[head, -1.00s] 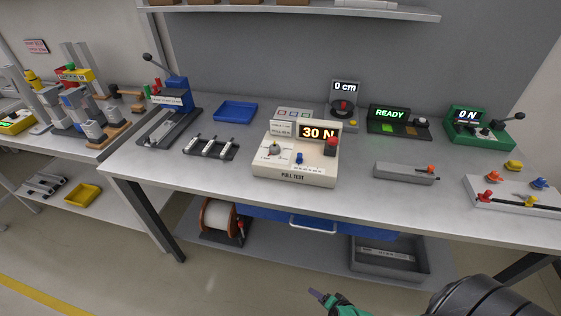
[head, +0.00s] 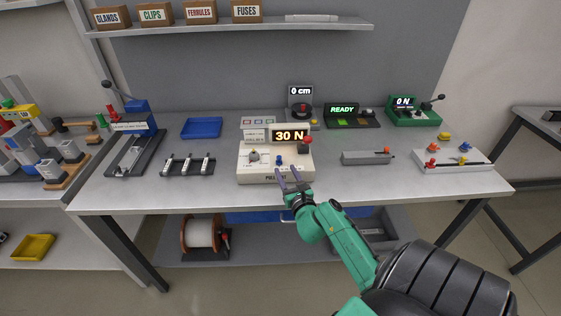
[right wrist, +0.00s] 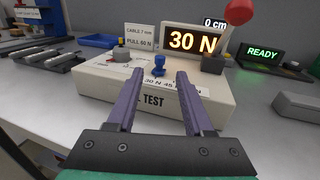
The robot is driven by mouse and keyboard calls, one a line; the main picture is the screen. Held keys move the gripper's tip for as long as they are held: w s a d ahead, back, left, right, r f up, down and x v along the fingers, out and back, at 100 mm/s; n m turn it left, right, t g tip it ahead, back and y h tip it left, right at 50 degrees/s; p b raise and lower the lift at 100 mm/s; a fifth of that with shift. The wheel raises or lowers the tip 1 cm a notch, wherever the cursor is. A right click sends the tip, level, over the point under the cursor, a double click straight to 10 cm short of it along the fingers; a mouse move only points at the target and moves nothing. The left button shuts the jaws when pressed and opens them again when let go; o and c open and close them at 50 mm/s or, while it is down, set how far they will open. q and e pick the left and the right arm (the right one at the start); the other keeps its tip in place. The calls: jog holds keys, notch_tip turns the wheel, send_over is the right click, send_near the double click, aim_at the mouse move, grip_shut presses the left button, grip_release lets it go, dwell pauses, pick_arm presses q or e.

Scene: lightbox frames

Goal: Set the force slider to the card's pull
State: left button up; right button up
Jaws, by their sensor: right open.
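The cream pull-test box (head: 258,177) stands near the front edge of the table. Its display (head: 290,136) reads 30 N. A blue slider knob (head: 279,161) sits on its top; it also shows in the right wrist view (right wrist: 159,66). The card (right wrist: 142,36) behind the box reads "CABLE 7 mm" and "PULL 60 N" in the right wrist view. My right gripper (head: 287,174) is open and empty, its fingers pointing at the box. In the right wrist view the knob is just beyond and between the fingertips (right wrist: 160,74), apart from them. My left gripper is not in view.
A blue tray (head: 202,127) and a rack of rods (head: 188,165) lie left. A grey block with an orange knob (head: 366,158) lies right.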

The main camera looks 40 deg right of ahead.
aim_at(280, 160)
jog(key=x, duration=0.5)
jog(key=shift+w+d, duration=0.1)
jog(key=shift+w, duration=0.25)
grip_shut()
jog(key=shift+s+f, duration=0.1)
dwell(0.8)
